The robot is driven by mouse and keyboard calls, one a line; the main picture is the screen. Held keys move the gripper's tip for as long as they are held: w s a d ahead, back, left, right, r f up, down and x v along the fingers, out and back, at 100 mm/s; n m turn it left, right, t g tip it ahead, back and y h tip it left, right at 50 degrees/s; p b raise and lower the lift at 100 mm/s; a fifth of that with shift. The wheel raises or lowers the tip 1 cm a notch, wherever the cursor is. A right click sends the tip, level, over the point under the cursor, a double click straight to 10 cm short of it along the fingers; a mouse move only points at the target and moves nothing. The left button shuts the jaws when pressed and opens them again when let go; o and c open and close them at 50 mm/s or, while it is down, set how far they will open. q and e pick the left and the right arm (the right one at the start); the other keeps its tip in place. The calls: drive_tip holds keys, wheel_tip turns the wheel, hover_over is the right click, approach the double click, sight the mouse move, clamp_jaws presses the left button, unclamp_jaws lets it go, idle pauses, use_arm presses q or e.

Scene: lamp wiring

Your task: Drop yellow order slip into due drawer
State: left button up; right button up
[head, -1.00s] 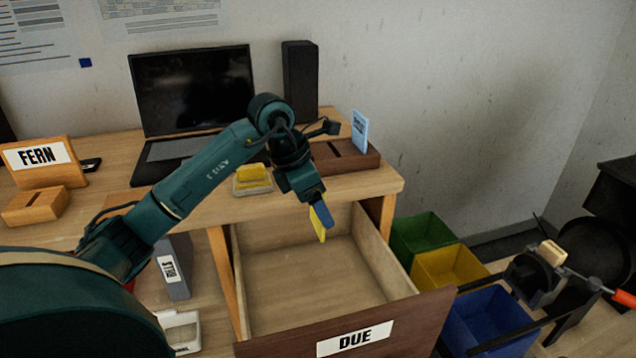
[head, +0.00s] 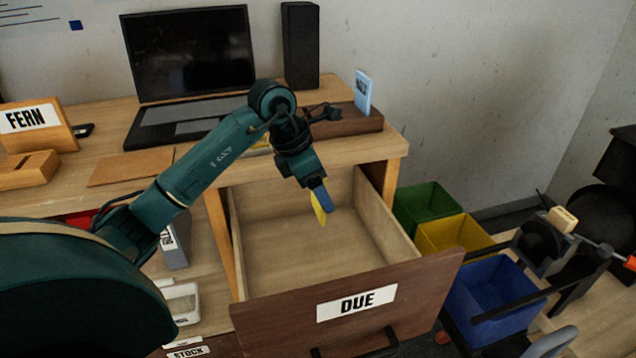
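The yellow order slip (head: 319,210) hangs from my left gripper (head: 322,196), whose blue-tipped fingers are shut on it. The slip is over the open due drawer (head: 290,240), above its floor and apart from it. The drawer is pulled out under the desk, looks empty inside, and has a dark wood front with a white label (head: 356,303) reading DUE. My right gripper does not show.
A laptop (head: 187,60), a black speaker (head: 300,45), a FERN sign (head: 33,125) and a wooden holder with a blue card (head: 363,92) stand on the desk. Green (head: 427,205), yellow (head: 452,236) and blue (head: 490,292) bins stand right of the drawer.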

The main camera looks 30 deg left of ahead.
use_arm(q)
drive_tip(key=o, duration=1)
drive_tip(key=shift+o, duration=0.2)
drive_tip(key=shift+r, duration=0.2)
drive_tip(key=v, duration=1.3)
drive_tip(key=shift+s+f, duration=0.1)
drive_tip(key=shift+f, duration=0.05)
